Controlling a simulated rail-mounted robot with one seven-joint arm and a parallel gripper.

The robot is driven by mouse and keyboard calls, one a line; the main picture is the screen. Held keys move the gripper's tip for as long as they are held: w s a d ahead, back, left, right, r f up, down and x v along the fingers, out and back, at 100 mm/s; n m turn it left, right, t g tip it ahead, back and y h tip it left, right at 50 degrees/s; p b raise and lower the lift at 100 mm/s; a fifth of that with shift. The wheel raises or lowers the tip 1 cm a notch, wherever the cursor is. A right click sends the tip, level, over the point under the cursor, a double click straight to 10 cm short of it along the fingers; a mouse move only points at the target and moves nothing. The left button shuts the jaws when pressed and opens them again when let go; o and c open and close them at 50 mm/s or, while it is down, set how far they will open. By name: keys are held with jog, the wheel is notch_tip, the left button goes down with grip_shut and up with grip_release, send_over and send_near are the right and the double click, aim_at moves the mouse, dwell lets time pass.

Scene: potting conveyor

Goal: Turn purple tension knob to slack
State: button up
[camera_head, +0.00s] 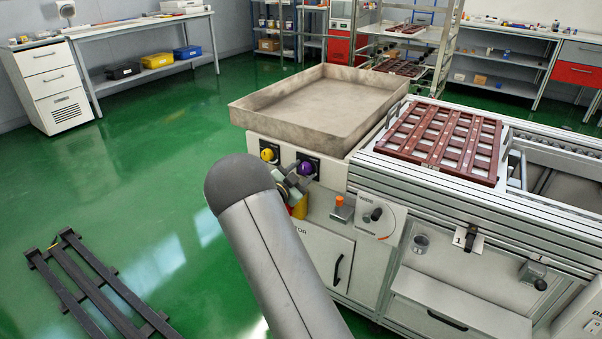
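The purple tension knob (306,168) sits on a dark square plate on the white front panel of the conveyor, below the big tray. A yellow knob (267,154) on a similar plate is to its left. My gripper (297,181) is at the panel, just below and left of the purple knob, partly hidden behind my grey arm. I cannot tell whether it touches the knob or whether its fingers are open or shut. The knob's pointer and any slack marking are too small to read.
An orange button (339,200) and a dial plate (377,217) with a black handle are right of my gripper. A large beige tray (346,145) stands above the panel. A maroon lattice tray (402,150) lies on the conveyor. Green floor at left is open except for a dark rack (90,282).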

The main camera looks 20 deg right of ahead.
jog(key=shift+o, duration=0.6)
jog(key=shift+a, duration=0.1)
jog(key=shift+s+a, duration=0.1)
jog(key=shift+a, duration=0.1)
jog(key=p+v, duration=0.2)
jog(key=v, duration=1.5)
jog(key=shift+d+r, duration=0.1)
